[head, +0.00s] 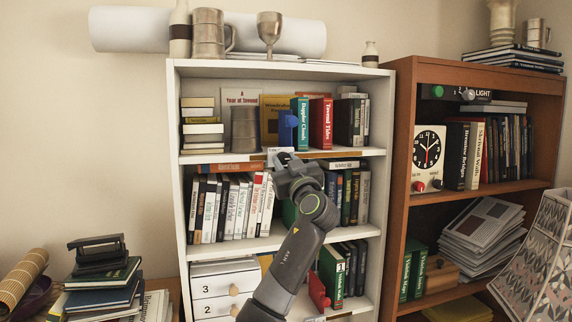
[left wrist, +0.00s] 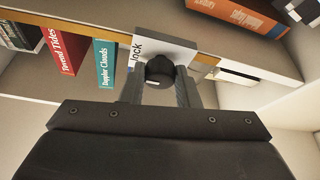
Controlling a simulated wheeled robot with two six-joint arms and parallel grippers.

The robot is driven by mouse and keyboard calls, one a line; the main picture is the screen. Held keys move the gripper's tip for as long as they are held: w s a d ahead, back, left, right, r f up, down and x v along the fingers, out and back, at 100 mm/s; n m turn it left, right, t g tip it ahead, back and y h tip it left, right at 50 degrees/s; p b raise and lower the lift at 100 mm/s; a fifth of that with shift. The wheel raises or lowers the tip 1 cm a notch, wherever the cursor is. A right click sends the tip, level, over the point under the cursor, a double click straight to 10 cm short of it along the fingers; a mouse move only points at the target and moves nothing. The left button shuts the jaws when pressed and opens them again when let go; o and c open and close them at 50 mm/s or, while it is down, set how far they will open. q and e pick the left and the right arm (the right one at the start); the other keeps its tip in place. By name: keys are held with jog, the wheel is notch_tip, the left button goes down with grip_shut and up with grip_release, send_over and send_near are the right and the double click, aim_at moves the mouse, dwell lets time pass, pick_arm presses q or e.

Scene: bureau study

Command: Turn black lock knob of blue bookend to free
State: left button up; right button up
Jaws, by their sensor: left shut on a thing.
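The blue bookend (head: 288,127) stands on the upper shelf of the white bookcase, against the left side of the teal book (head: 301,122). The black lock knob (left wrist: 160,70) shows in the left wrist view at the shelf's front edge, beside a white plate (left wrist: 172,48) lettered "lock". My left gripper (head: 284,160) is at that edge, below the bookend. In the left wrist view its two fingers (left wrist: 161,88) are shut on the knob, one on each side. The head view does not show the knob clearly. My right gripper is in neither view.
A red book (head: 321,123) stands right of the teal one. Upright books fill much of the shelf below (head: 230,208). A brown bookcase (head: 400,150) adjoins on the right.

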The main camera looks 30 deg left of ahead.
pick_arm(q)
jog(key=n+g+b, duration=0.2)
jog(key=n+b, duration=0.1)
jog(key=n, duration=0.1)
jog(key=n+g+b, duration=0.2)
jog(key=n+b, duration=0.1)
jog(key=n, duration=0.2)
jog(key=n+g+b, duration=0.2)
jog(key=n+b, duration=0.2)
jog(key=shift+w+d+r+n+y, duration=0.2)
jog(key=shift+r+n+y, duration=0.1)
jog(key=n+p, duration=0.1)
jog(key=n, duration=0.1)
jog(key=n+g+h+p, duration=0.1)
jog(key=n, duration=0.2)
jog(key=shift+r+g+h, duration=0.2)
jog(key=shift+g+h, duration=0.1)
jog(key=shift+n+h+p, duration=0.4)
jog(key=shift+n+p, duration=0.2)
jog(key=shift+n, duration=0.5)
jog(key=shift+f, duration=0.1)
jog(key=o, duration=1)
jog(key=shift+c, duration=0.2)
